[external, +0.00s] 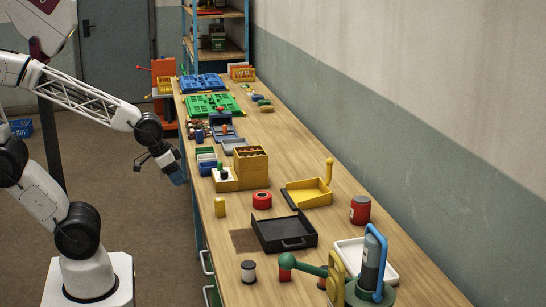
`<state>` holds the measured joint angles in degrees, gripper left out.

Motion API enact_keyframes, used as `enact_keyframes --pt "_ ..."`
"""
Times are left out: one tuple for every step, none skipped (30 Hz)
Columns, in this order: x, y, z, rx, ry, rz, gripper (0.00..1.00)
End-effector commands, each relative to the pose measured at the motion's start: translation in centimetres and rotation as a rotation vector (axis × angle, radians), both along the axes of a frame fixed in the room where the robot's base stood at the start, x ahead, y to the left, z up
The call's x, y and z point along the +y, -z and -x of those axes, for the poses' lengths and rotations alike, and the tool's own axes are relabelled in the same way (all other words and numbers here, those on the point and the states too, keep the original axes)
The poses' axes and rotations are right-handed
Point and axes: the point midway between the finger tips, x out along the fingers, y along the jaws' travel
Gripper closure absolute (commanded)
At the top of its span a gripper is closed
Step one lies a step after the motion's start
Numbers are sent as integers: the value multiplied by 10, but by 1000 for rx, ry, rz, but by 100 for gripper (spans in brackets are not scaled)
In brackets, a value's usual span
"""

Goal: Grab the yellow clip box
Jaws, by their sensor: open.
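A tall yellow box (251,168) with brown items in its open top stands on the bench at mid-length. A yellow tray (310,194) with an upright handle lies to the right. I cannot tell for certain which is the clip box. My gripper (176,172) hangs beyond the bench's left edge, left of the tall yellow box and apart from all three. It is open; its fingertips are small and hard to make out.
The wooden bench (330,240) runs away along the wall. A black tray (284,232), a red roll (262,200) and a red can (360,210) are near. Green (212,104) and blue cases lie farther back. A green and blue device (370,275) fills the front right.

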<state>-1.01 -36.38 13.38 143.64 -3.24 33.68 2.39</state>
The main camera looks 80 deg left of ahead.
Motion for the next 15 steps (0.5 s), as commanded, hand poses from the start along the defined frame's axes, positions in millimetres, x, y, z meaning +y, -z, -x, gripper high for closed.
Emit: enact_keyframes --pt "2 11 -8 -32 -10 3 43" --pt "3 16 -13 -56 -15 4 43" --pt "4 22 -20 -87 -22 4 43" --pt "6 27 -24 -110 -27 5 43" --pt "7 32 -29 -134 -33 5 43" --pt "9 38 -35 -165 -42 4 43" --pt "11 43 -39 -188 -49 4 43" --pt "13 47 -43 -211 -55 3 43" --pt "15 54 -48 -241 -64 1 43" --pt "17 59 -51 -264 -70 -2 43" --pt "19 63 -55 -288 -78 -4 43" --pt "21 69 -59 -317 -88 -7 43" --pt "23 74 -62 -340 -96 -10 43" --pt "26 78 -65 -364 -103 -14 43" --pt "29 84 -68 -395 -113 -19 43"
